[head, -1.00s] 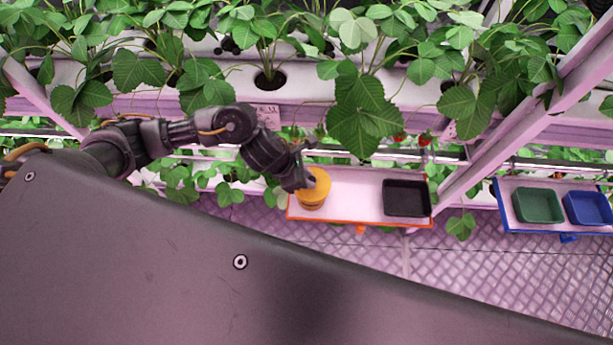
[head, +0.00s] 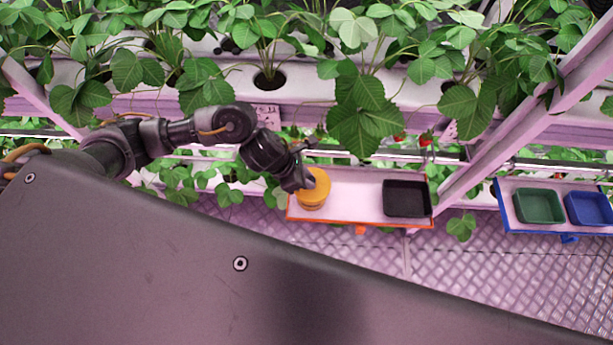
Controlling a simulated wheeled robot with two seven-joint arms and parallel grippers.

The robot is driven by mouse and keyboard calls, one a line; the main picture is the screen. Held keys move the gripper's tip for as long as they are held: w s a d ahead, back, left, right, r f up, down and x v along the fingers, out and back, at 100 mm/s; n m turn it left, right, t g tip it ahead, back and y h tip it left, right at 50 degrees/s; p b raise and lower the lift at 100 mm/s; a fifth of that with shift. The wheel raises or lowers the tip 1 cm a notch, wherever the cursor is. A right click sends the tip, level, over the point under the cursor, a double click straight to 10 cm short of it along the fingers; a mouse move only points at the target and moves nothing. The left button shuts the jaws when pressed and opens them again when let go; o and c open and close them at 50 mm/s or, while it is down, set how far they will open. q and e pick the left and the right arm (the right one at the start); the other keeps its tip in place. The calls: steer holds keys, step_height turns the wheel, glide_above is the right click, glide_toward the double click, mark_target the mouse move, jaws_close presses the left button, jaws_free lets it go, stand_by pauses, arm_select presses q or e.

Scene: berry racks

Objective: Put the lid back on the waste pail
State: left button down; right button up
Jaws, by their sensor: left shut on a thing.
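The waste pail (head: 312,205) is a small yellow-orange tub at the left end of a white shelf with an orange edge. A yellow lid (head: 319,185) shows over its top, and I cannot tell whether it is fully seated or slightly tilted. My left gripper (head: 304,181) reaches in from the left and is shut on the lid at its upper left side. The fingertips are small and partly hidden by the gripper body. My right gripper is not in view.
The white shelf (head: 359,190) has a black tray (head: 406,198) at its right end, with bare room between. A second, blue-edged shelf at right holds a green tray (head: 539,206) and a blue tray (head: 587,208). Strawberry plants (head: 362,115) hang above the pail.

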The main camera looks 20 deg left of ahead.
arm_select(q)
steer(key=shift+f+b, duration=0.15)
steer(key=shift+b, duration=0.15)
stand_by(1.1)
steer(key=c, duration=1.2)
jaws_free()
steer(key=shift+o, duration=0.4)
steer(key=o, duration=0.4)
steer(key=shift+r+p, duration=2.5)
steer(key=shift+r, duration=1.05)
